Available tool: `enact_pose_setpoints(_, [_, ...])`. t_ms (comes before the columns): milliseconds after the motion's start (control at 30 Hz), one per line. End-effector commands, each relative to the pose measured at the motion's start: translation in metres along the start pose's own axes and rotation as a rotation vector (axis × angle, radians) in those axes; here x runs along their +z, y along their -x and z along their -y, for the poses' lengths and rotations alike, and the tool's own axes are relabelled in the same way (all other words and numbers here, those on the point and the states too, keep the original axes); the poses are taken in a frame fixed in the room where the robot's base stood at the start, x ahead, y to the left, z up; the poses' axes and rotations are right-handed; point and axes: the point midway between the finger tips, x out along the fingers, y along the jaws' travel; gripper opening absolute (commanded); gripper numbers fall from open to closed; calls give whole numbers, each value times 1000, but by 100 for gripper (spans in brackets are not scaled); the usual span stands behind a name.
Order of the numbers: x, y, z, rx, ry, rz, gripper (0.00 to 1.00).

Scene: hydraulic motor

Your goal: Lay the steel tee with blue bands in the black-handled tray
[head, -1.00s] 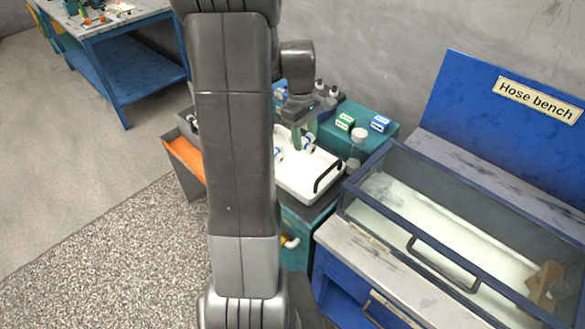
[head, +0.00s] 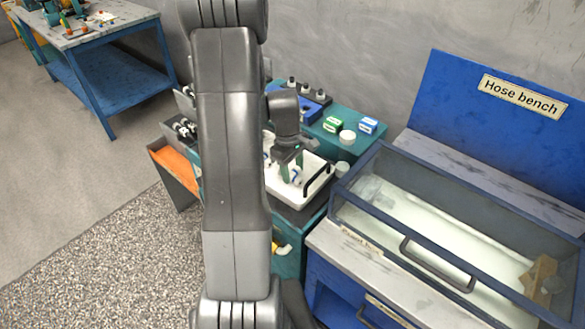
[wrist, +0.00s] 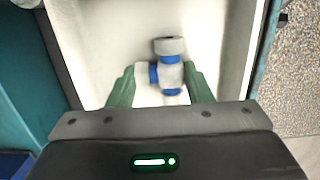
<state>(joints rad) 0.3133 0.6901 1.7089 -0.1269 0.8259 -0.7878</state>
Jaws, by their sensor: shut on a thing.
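The tee (wrist: 171,76), pale with blue bands, is between the green fingers of my gripper (wrist: 161,88) in the wrist view. My gripper is shut on it. In the head view, my gripper (head: 288,160) is low over the white tray (head: 283,188), with the tee (head: 296,177) showing just below it. The tray has a black handle (head: 318,180) on its right side. In the wrist view the pale tray floor (wrist: 105,35) lies behind the tee. I cannot tell whether the tee touches it. My arm hides the tray's left part.
The glass-sided hose bench case (head: 430,240) stands close on the right. An orange-lined bin (head: 176,165) is at left.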

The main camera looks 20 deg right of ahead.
Motion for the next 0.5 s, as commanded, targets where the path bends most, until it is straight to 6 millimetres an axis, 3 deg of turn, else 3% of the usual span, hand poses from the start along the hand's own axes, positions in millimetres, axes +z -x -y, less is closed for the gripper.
enact_pose_setpoints(267, [-1, -3, 0, 1, 0, -1, 18])
enact_pose_setpoints(300, [0, -2, 0, 1, 0, -1, 50])
enact_pose_setpoints(400, [0, -2, 0, 1, 0, -1, 68])
enact_pose_setpoints(500, [0, -2, 0, 1, 0, -1, 68])
